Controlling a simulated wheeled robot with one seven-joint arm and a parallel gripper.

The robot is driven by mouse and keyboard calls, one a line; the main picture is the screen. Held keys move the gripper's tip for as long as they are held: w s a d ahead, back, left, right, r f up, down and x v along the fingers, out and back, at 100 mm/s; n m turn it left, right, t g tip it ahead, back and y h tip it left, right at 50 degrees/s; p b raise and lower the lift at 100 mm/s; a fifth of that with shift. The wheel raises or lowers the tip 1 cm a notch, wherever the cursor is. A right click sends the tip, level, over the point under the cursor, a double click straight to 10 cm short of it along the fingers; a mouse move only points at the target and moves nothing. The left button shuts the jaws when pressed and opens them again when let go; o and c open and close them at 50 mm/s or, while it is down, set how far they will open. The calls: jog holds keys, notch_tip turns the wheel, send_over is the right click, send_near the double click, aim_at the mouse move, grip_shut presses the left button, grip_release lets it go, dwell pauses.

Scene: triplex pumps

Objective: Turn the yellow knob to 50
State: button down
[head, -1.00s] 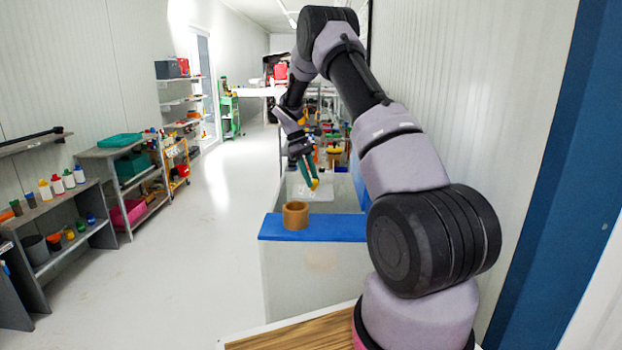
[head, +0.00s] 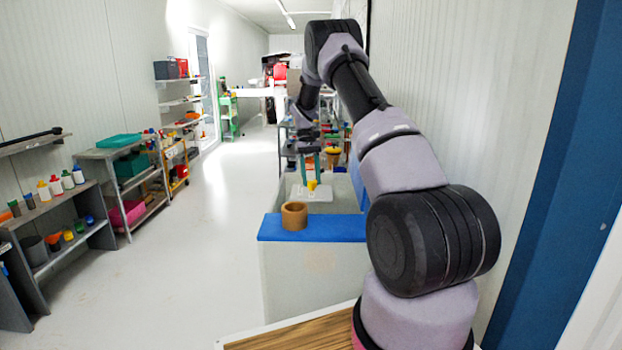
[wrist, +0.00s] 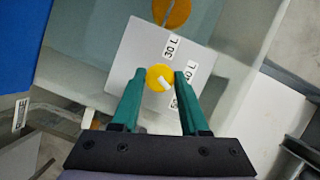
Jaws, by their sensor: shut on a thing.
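The yellow knob (wrist: 155,73) stands on a pale plate (wrist: 140,48) and has a white pointer mark (wrist: 166,84) that points to the lower right in the wrist view. Labels on the plate read 30 L (wrist: 173,46) and 40 L (wrist: 190,72). A third label, seemingly starting with 50, is partly hidden by my right finger. My gripper (wrist: 160,79) has its two green fingers at either side of the knob and is shut on it. In the head view my gripper (head: 311,166) points down onto the yellow knob (head: 312,185) on the pale plate (head: 312,194).
A brown ring-shaped object (head: 294,216) stands on a blue board (head: 318,229) on the near edge of the tank. An orange round thing (wrist: 172,11) shows beyond the plate. A white wall runs along the right. Open floor (head: 205,260) lies to the left.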

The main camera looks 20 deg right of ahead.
jog(key=shift+m, duration=0.4)
jog(key=shift+c, duration=2.1)
grip_release()
jog(key=v, duration=1)
jog(key=shift+d+r, duration=0.2)
jog(key=shift+r, duration=0.15)
jog(key=shift+r, duration=0.1)
